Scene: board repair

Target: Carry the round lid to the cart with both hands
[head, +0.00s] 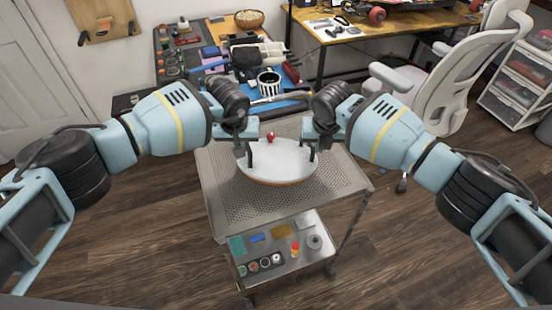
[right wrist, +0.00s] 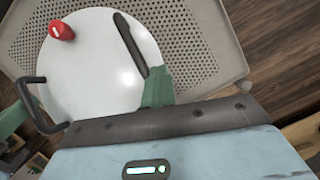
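The round lid (head: 279,165) is white with an orange rim and a red knob (head: 271,136). It is over the perforated top of the metal cart (head: 232,203); I cannot tell whether it touches. My left gripper (head: 250,147) is shut on the lid's left handle. My right gripper (head: 312,147) is shut on its right handle. In the right wrist view the lid (right wrist: 95,80) shows two dark handles, the left one (right wrist: 37,108) and the right one (right wrist: 128,42). A green finger meets the right handle. The finger gaps are hard to see.
The cart's lower shelf (head: 310,262) holds small parts. A cluttered workbench (head: 178,83) stands behind it, with a striped cup (head: 268,87). A white office chair (head: 445,85) and a drawer unit (head: 520,80) are at the right. Wooden floor (head: 165,235) is clear around the cart.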

